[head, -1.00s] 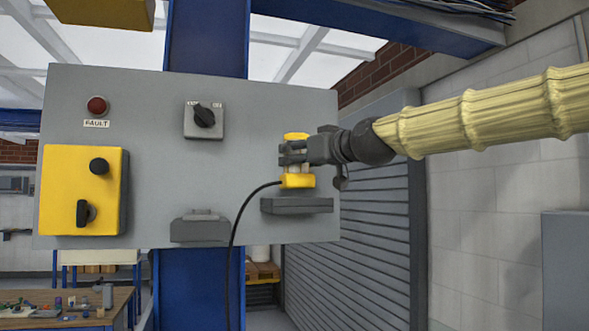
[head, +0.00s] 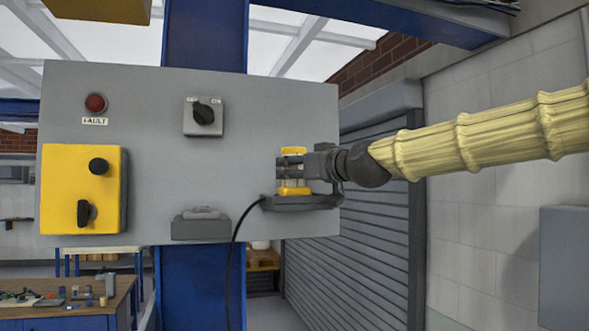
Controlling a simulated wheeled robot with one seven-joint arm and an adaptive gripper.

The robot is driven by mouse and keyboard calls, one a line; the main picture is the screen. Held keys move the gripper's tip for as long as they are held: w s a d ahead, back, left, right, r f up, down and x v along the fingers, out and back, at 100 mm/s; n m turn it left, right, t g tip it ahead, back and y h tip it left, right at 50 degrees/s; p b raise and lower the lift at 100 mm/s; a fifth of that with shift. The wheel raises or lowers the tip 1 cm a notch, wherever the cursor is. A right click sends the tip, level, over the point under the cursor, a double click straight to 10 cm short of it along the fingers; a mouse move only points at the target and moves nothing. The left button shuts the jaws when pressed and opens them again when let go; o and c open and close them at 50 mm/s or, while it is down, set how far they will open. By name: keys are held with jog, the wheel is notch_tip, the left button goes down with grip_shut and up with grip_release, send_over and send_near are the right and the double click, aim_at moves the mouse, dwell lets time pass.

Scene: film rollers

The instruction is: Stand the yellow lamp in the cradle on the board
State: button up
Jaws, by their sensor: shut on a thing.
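The yellow lamp (head: 293,190) stands upright, with a yellow top, a pale middle and a yellow base. A black cable runs from its base down to the left. My gripper (head: 291,166) comes in from the right and is shut around the lamp's middle, hiding part of it. The dark grey cradle (head: 300,203) sticks out from the lower right of the grey board (head: 230,130). The lamp's base is at the cradle's top and its lower edge is partly hidden by it. I cannot tell whether it is fully seated.
The board also carries a red fault light (head: 95,103), a rotary switch (head: 203,116), a yellow box (head: 82,188) with black knobs, and a second grey holder (head: 201,224) with a grey piece in it. A cluttered workbench (head: 75,300) stands lower left.

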jog(key=o, duration=1.3)
jog(key=shift+f, duration=0.1)
jog(key=shift+c, duration=0.2)
jog(key=shift+r+p, duration=0.25)
jog(key=shift+p, duration=0.05)
jog(key=shift+s+d+f+b, duration=0.2)
jog(key=shift+s+b, duration=0.05)
jog(key=shift+b, duration=0.15)
jog(key=p+v, duration=0.3)
jog(key=v, duration=0.8)
jog(key=shift+d, duration=0.15)
jog(key=shift+s+r, duration=0.1)
jog(key=shift+s, duration=0.05)
